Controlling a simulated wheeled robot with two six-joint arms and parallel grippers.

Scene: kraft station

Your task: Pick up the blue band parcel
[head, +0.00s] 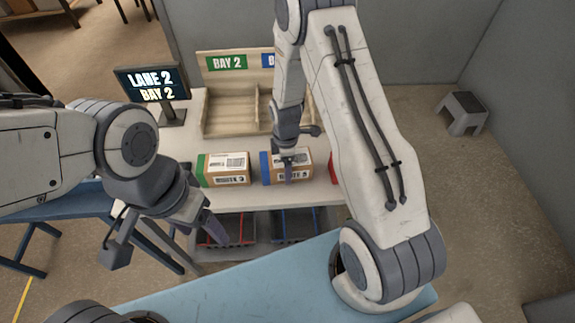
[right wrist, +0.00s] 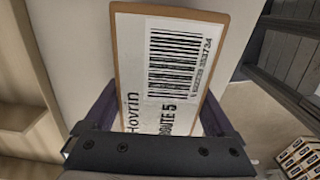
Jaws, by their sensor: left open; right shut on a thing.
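The blue band parcel (head: 301,167) is a brown cardboard box with a blue end and a white label, at the middle of the white counter. My right gripper (head: 289,168) reaches down from above and is shut on it. In the right wrist view the parcel (right wrist: 165,75) sits between the fingers, its barcode label facing the camera. I cannot tell whether its underside touches the counter. My left gripper (head: 198,222) is open and empty, lower left, in front of the counter.
A green band parcel (head: 223,168) stands to the left, and a red parcel (head: 335,168) is mostly hidden by my right arm. Dark trays (head: 232,228) lie below.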

